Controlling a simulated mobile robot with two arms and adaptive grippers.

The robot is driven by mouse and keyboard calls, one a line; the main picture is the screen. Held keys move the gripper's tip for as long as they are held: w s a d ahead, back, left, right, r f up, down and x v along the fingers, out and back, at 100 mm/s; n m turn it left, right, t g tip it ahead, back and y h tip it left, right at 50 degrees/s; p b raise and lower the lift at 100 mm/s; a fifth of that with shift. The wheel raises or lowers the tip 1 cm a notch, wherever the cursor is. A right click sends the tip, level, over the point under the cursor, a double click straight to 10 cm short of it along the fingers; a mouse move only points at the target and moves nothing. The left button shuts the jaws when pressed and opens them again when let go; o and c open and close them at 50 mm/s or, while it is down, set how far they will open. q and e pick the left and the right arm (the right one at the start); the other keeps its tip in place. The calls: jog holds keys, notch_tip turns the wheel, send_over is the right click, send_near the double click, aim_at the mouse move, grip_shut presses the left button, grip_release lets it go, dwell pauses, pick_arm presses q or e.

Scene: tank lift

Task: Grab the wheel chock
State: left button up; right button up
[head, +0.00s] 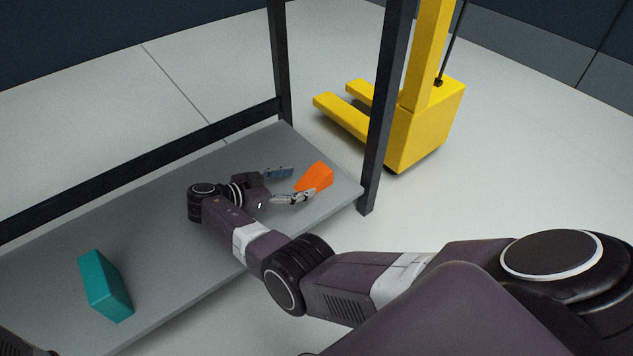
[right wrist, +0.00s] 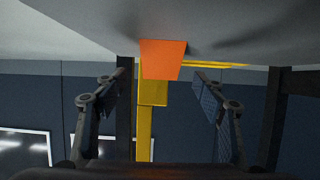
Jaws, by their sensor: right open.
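The wheel chock is an orange wedge-like block (head: 316,176) on the grey shelf near its right end. My right gripper (head: 299,183) reaches along the shelf with its fingers spread. One fingertip is on the far side of the chock's near end and the other is close to its near side. In the right wrist view the chock (right wrist: 163,59) appears upside down, centred between the two open fingers (right wrist: 161,78), with a visible gap on each side. Nothing is held. My left gripper does not show.
The grey shelf (head: 190,245) has dark posts, one (head: 384,110) standing just right of the chock. A teal block (head: 106,286) lies at the shelf's left. A yellow forked lift (head: 425,125) stands on the floor beyond the shelf's right end.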

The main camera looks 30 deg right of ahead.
aim_at(311, 179)
jog(key=shift+d+f, duration=0.3)
jog(key=shift+d, duration=0.35)
jog(key=b+x, duration=0.2)
jog(key=x, duration=0.3)
jog(key=shift+w+a+f, duration=0.1)
jog(key=shift+a+f, duration=0.05)
jog(key=shift+f, duration=0.05)
jog(key=c, duration=1.3)
jog(key=shift+r, duration=0.1)
jog(key=shift+c, duration=0.8)
